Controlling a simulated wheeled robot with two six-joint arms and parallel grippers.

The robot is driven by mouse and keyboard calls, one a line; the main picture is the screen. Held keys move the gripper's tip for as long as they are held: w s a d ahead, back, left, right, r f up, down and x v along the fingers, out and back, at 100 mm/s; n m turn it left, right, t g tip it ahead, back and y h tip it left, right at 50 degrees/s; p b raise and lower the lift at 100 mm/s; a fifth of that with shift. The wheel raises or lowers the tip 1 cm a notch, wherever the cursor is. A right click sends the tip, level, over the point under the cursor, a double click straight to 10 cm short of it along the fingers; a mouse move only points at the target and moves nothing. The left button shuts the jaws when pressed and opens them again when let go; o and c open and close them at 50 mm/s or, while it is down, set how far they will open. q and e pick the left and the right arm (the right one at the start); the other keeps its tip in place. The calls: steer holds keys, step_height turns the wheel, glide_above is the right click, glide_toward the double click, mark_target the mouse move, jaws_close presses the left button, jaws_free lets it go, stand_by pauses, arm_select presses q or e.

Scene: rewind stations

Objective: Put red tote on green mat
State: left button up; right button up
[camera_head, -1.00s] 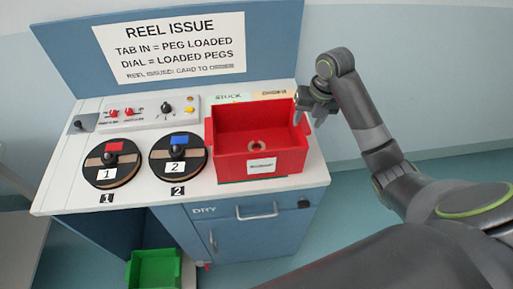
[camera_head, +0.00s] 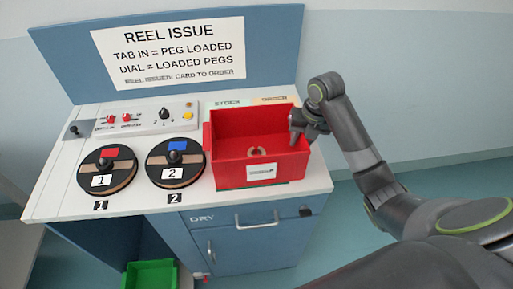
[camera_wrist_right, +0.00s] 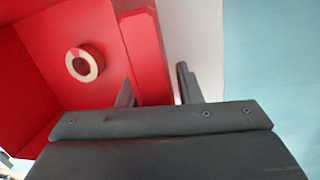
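The red tote (camera_head: 258,150) is an open box with a pale label on its front, upright on the right part of the white counter. A thin green strip, seemingly the green mat's edge (camera_head: 236,188), shows under its front; the rest is hidden by the tote. My right gripper (camera_head: 299,136) is at the tote's right wall. In the right wrist view the gripper (camera_wrist_right: 156,88) is open, one finger inside the red tote (camera_wrist_right: 142,50) and the other outside, with the wall between them. My left gripper is not in view.
A pale ring (camera_wrist_right: 84,65) lies inside the tote. Two black reels, the red-tabbed one (camera_head: 107,171) and the blue-tabbed one (camera_head: 175,162), sit left of it. A switch panel (camera_head: 145,117) is behind them. A green crate (camera_head: 150,275) is below the counter.

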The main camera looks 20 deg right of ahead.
jaws_close()
steer(key=shift+w+r, duration=0.1)
stand_by(0.3)
steer(key=shift+r, duration=0.55)
step_height(320, 180, up, 8)
steer(key=p, duration=0.8)
steer(key=shift+r, duration=0.25)
step_height(320, 180, down, 5)
steer(key=b, duration=0.5)
steer(key=shift+f, duration=0.1)
